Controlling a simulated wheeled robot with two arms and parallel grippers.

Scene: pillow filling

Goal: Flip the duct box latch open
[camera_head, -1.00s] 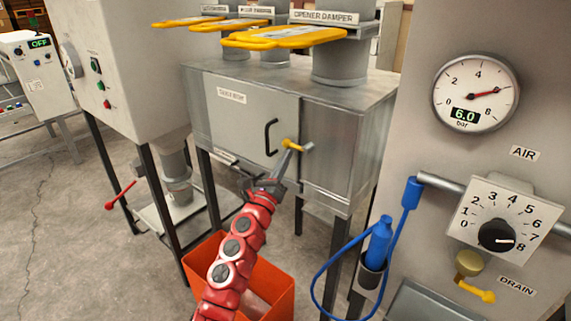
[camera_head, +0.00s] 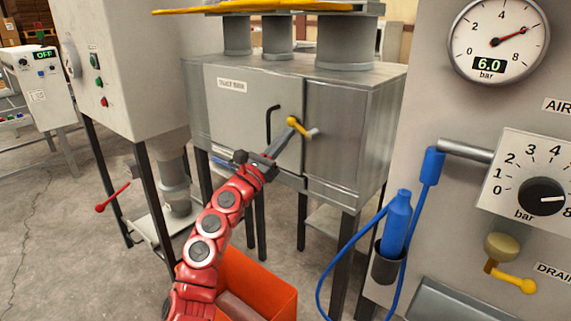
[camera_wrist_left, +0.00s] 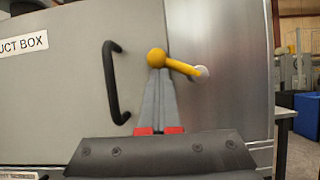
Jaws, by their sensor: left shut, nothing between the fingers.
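The duct box (camera_head: 345,110) is a grey metal cabinet on legs, with a closed door (camera_head: 235,115) and a black handle (camera_head: 269,126). Its latch (camera_head: 298,126) is a yellow lever with a round knob, slanting down to a pale pivot at its right end. In the left wrist view the latch (camera_wrist_left: 180,66) shows its knob at the upper left. My left gripper (camera_head: 290,131) is shut, and its fingertips (camera_wrist_left: 158,80) are right at the knob, overlapping its lower side; whether they touch cannot be told. My right gripper is in neither view.
An orange bin (camera_head: 258,285) stands on the floor below the box. A grey machine (camera_head: 130,70) with a red lever is at the left.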

